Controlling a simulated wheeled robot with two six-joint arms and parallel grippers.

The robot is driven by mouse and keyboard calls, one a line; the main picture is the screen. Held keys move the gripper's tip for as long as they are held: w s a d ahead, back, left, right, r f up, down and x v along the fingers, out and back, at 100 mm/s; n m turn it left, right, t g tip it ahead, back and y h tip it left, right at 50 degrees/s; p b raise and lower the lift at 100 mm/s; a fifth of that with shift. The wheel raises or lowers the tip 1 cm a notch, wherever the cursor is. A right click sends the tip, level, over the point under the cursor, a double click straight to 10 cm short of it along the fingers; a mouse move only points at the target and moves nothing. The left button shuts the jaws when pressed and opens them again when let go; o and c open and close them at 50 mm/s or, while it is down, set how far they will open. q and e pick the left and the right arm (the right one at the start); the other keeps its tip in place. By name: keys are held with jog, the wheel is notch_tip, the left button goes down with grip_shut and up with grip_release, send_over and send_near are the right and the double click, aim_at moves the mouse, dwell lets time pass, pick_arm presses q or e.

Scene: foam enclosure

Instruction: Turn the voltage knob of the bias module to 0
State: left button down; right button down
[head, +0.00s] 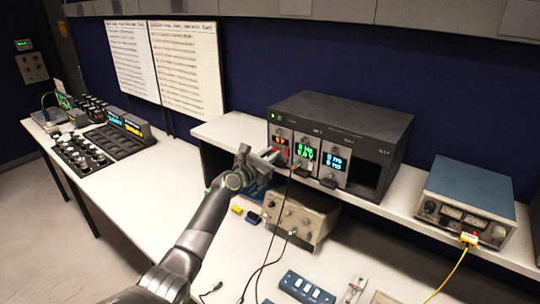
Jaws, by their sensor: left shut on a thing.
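A dark instrument crate (340,118) on the raised shelf holds several modules with lit displays. The left module (281,132) has a small red display, the middle one (306,150) a green readout, and the right one (335,163) a cyan readout. Labels are too small to tell which is the bias module. My left gripper (270,156) reaches in from the left at the lower face of the left module, shut on a small knob there. The fingers hide the knob, and its pointer setting cannot be read. My right gripper is not in view.
A blue-topped instrument (467,195) with a yellow cable stands right on the shelf. A beige box (300,213) with knobs sits below the crate. Black cables hang from the modules. A blue switch strip (306,287) lies in front. Bench space left of the gripper is clear.

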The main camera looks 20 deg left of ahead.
pick_arm(q)
jog(key=shift+f, duration=0.15)
dwell(0.4)
jog(key=c, duration=1.6)
grip_release()
jog(key=shift+c, duration=0.2)
jog(key=b+v, duration=0.1)
jog(key=v, duration=1.6)
jog(key=shift+s, duration=0.25)
